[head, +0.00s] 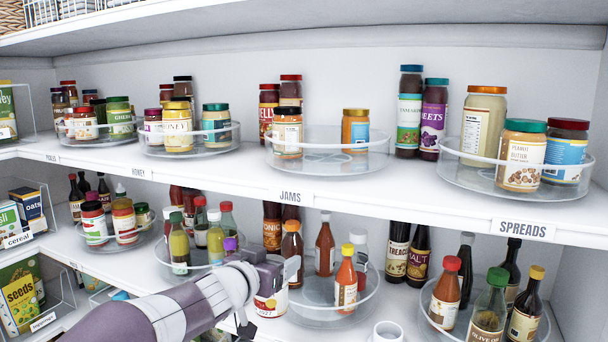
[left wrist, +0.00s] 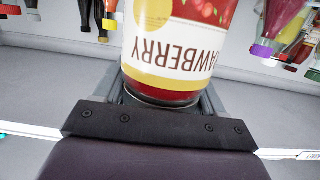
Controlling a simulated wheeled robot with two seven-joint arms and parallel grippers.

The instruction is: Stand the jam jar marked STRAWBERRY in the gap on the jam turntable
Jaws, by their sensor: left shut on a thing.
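The STRAWBERRY jam jar (left wrist: 180,45) is held in my left gripper; its label reads upside down in the left wrist view. In the head view the jar (head: 271,303) shows partly below my left gripper (head: 280,272), which is shut on it, in front of the lower shelf. The jam turntable (head: 330,172) is a clear round tray on the upper shelf above the JAMS label. My right gripper is not in view.
The upper shelf edge (head: 400,200) lies above and behind my left gripper. The honey turntable (head: 190,150) and spreads turntable (head: 470,182) flank the jam one. Sauce bottles (head: 346,282) stand close right of the held jar. A white round thing (head: 388,331) is at bottom.

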